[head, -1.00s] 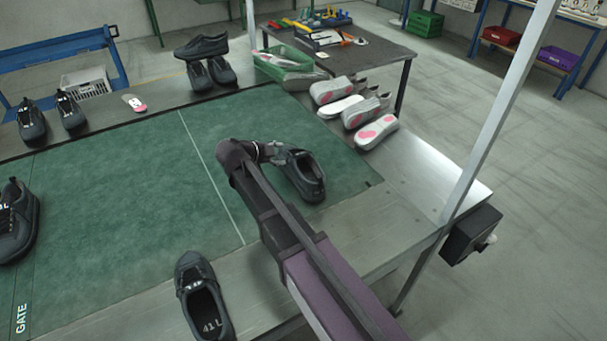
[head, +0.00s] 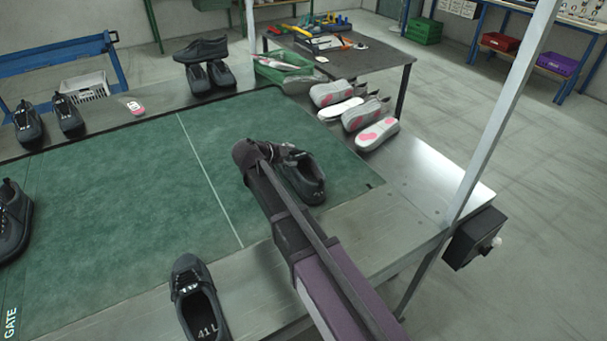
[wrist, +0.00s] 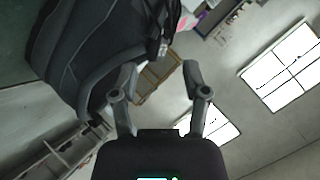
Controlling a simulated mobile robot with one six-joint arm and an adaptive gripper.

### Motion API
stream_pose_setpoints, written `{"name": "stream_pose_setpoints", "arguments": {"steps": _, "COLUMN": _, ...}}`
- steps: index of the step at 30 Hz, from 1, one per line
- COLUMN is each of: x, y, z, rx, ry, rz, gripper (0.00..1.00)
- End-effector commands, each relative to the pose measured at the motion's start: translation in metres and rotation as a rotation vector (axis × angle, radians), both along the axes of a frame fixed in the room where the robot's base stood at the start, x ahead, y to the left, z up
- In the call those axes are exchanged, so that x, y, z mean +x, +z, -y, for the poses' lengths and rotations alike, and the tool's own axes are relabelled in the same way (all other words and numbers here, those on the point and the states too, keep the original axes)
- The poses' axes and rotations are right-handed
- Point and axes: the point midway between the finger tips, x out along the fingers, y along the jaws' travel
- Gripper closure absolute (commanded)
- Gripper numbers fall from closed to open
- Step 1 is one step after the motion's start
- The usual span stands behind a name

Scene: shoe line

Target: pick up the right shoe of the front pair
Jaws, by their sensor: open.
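A black shoe (head: 303,180) with a "41" mark inside its heel stands on the right part of the green mat, its toe end partly hidden by my arm. I cannot read a letter after the number. Another black shoe (head: 188,277), marked "41 L", stands at the front edge of the table. My gripper (head: 280,152) is at the toe end of the shoe on the mat, largely hidden by my wrist. In the wrist view my gripper (wrist: 160,72) is open, and a dark shoe (wrist: 95,45) fills the upper left beside the left finger. I cannot tell whether they touch.
The green mat (head: 120,190) is mostly clear. More black shoes (head: 200,48) stand along the back and left edges. Pale shoes (head: 377,134) with pink patches lie at the right edge, near a green bin (head: 283,68). A metal post (head: 497,125) rises at the right.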

Motion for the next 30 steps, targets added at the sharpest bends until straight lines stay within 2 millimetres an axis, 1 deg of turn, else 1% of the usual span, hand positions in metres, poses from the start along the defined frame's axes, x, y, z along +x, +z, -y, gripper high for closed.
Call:
{"name": "stream_pose_setpoints", "arguments": {"steps": 6, "x": 0.014, "y": -0.015, "z": 0.009, "rx": 0.0, "ry": 0.0, "rz": 0.0, "gripper": 0.41}}
{"name": "stream_pose_setpoints", "arguments": {"steps": 12, "x": 0.027, "y": -0.026, "z": 0.02, "rx": 0.001, "ry": -0.001, "rz": 0.0, "gripper": 0.41}}
{"name": "stream_pose_setpoints", "arguments": {"steps": 17, "x": 0.031, "y": -0.029, "z": 0.025, "rx": 0.001, "ry": -0.001, "rz": 0.001, "gripper": 0.41}}
{"name": "stream_pose_setpoints", "arguments": {"steps": 30, "x": 0.031, "y": -0.028, "z": 0.025, "rx": 0.0, "ry": 0.0, "rz": 0.0, "gripper": 0.41}}
